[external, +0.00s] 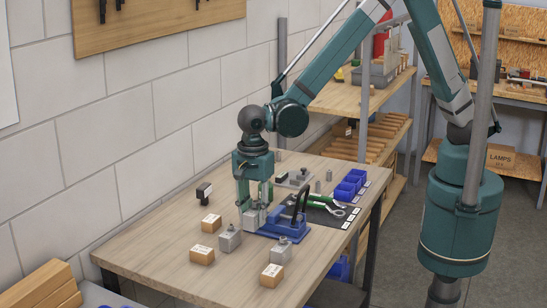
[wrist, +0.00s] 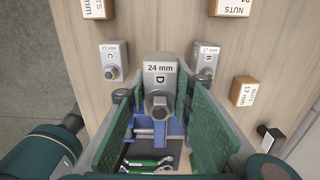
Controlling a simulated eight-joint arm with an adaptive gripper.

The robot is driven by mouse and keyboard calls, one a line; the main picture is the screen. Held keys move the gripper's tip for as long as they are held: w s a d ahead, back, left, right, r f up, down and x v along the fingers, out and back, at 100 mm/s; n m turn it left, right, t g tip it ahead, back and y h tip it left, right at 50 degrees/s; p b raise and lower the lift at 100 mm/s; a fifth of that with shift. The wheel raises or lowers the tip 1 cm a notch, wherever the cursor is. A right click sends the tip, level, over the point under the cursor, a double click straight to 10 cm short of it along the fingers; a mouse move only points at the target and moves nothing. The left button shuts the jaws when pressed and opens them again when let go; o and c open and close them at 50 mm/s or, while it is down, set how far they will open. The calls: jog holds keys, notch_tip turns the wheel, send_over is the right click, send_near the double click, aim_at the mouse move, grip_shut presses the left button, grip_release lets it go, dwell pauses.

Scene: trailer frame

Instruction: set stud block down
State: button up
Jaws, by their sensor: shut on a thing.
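My gripper (external: 252,203) points down over the table, its green fingers shut on a grey stud block (external: 250,218). In the wrist view my gripper (wrist: 160,103) has a finger on each side of the stud block (wrist: 160,75), labelled "24 mm" and "D", with a metal stud on it. The block is upright, at the left end of the blue vise-like fixture (external: 283,225), which also shows in the wrist view (wrist: 145,131). I cannot tell whether the block touches the fixture or the table.
Grey blocks C (wrist: 113,62) and B (wrist: 206,62) stand either side of the held block. Wooden nuts boxes (external: 202,255) stand near them. Wrenches (external: 325,203) lie on a dark mat by blue bins (external: 348,188). The front-left tabletop is clear.

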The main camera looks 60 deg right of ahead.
jog(key=w+d+b, duration=0.2)
jog(key=w+d, duration=3)
jog(key=shift+w+d+r, duration=0.15)
jog(key=shift+w+d, duration=0.05)
jog(key=shift+d, duration=0.15)
send_over(221, 192)
jog(key=shift+f, duration=3.1)
jog(key=shift+f, duration=0.1)
jog(key=shift+f, duration=1.8)
jog(key=shift+f, duration=0.15)
jog(key=o, duration=1.2)
jog(key=shift+o, duration=0.2)
